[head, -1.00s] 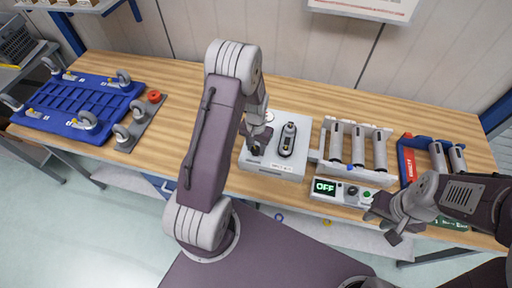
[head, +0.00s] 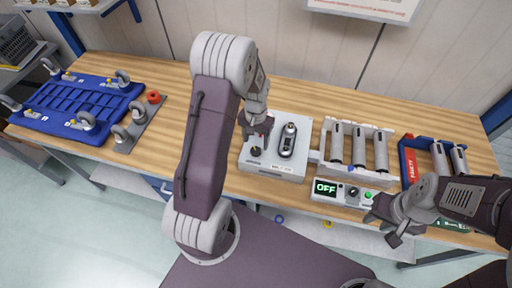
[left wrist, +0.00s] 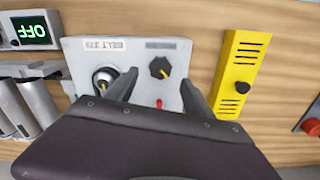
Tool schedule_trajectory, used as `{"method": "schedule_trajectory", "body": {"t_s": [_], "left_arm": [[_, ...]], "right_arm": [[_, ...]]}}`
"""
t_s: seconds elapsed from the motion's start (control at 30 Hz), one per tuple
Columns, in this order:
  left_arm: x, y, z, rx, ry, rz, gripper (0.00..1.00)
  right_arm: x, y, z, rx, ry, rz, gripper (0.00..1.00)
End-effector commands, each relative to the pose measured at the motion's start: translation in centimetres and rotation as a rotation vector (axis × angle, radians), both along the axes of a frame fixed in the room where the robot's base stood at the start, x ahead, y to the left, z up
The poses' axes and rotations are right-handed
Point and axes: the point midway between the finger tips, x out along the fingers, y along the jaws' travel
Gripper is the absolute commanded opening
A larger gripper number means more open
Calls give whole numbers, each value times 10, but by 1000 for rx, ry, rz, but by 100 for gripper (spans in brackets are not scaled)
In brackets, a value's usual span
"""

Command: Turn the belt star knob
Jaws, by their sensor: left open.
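The belt unit is a light grey box (head: 272,172) on the wooden bench. In the left wrist view the star knob (left wrist: 160,67) lies in line with the gap between my left fingers. My left gripper (left wrist: 158,92) is open and empty; the depth gap to the knob is hard to judge. In the head view my left gripper (head: 262,130) is just behind the knob. My right gripper (head: 384,226) is open and empty near the bench's front edge.
A roller unit with an OFF display (head: 325,188) stands right of the box. A yellow slotted block (left wrist: 238,73) shows in the left wrist view. A blue wheeled frame (head: 78,103) and a red knob (head: 153,97) are at left.

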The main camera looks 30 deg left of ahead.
Motion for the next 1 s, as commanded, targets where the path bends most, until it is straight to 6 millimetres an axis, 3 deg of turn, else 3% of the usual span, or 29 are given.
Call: {"method": "schedule_trajectory", "body": {"t_s": [0.1, 0.27, 0.77, 0.9, 1.0], "left_arm": [[1, 0, 22, 1, -6, 0, 61], [0, 0, 38, 0, -1, 0, 61], [0, 0, 39, 0, 0, -1, 61], [6, -21, 47, 10, -65, -58, 61], [-30, -49, 47, 5, -93, -114, 61]], "right_arm": [[0, 0, -6, 0, 0, 0, 33], [0, 0, -7, 0, 0, 0, 33], [0, 0, -7, 0, 0, 0, 33], [0, 0, -29, 0, 0, 0, 33], [0, 0, -49, 0, 0, 0, 33]]}}
